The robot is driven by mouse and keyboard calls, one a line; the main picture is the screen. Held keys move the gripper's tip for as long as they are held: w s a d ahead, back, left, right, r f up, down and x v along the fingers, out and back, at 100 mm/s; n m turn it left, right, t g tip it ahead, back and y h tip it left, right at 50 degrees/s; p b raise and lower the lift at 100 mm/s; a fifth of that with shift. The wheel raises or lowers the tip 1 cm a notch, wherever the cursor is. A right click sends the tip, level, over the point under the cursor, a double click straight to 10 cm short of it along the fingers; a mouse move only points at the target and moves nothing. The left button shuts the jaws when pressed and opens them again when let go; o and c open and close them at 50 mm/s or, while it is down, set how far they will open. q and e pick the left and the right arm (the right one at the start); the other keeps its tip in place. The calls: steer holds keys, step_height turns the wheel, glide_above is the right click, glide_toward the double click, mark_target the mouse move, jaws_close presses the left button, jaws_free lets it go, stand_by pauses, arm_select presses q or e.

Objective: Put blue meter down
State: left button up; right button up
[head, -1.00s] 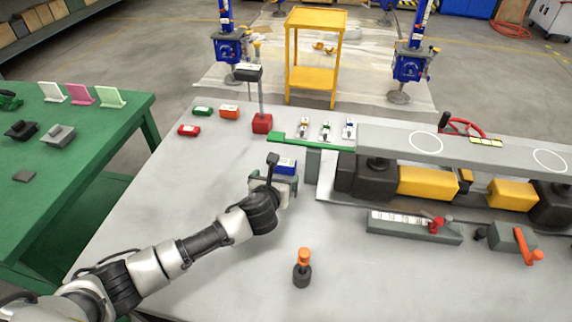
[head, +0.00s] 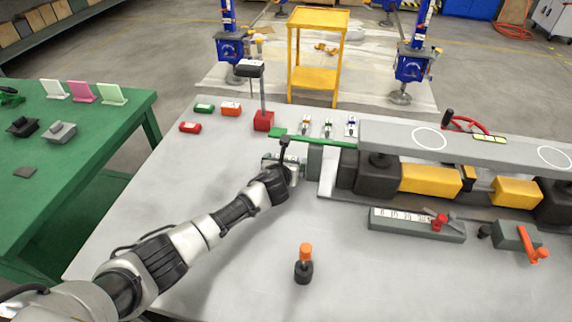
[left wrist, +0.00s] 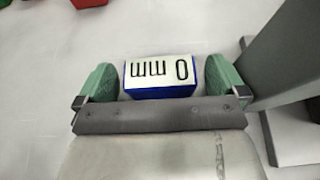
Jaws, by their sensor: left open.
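The blue meter (left wrist: 160,77) is a small blue box with a white top reading "0 mm", which appears upside down in the left wrist view. It sits between the green fingertips of my left gripper (left wrist: 161,82), with a small gap on each side. My left gripper is open around it. In the head view my left gripper (head: 281,164) is low over the grey table (head: 215,180), left of the long grey jack assembly, and mostly hides the meter. Whether the meter's underside touches the table is hidden. My right gripper is not in view.
A grey block (left wrist: 275,50) stands close to the right finger. A red base with a post (head: 263,120), a green bar (head: 315,140) and small red, orange and green boxes lie beyond. An orange-topped peg (head: 304,265) stands nearer. The table's left part is clear.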

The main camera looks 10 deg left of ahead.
arm_select(q)
steer(key=shift+r, duration=0.1)
steer(key=c, duration=0.9)
steer(key=shift+c, duration=1)
steer(key=shift+r, duration=0.1)
